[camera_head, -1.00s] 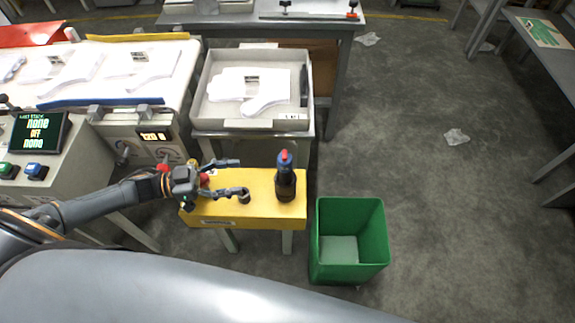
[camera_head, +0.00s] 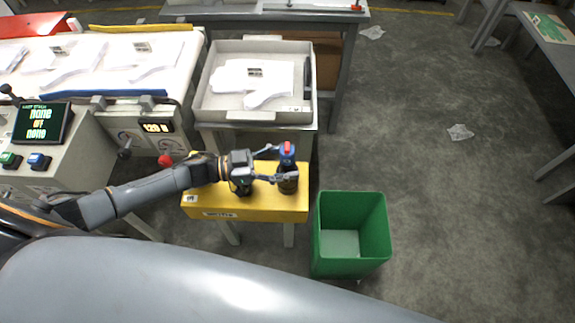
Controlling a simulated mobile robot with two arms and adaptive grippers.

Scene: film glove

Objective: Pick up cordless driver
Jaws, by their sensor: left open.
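The cordless driver (camera_head: 287,155) stands upright near the right end of a small yellow table (camera_head: 222,206). Its blue and red top shows, and its dark lower body is partly hidden by my gripper. My left gripper (camera_head: 284,164) reaches in from the left, with its open fingers at the driver, one on the far side and one on the near side. I cannot tell whether the fingers touch it. My right gripper is not in view.
A green bin (camera_head: 322,240) stands on the floor right of the yellow table. Behind is a grey tray (camera_head: 263,115) with white film gloves. At left are a machine bed with gloves and a control panel (camera_head: 42,123). The floor at right is mostly clear.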

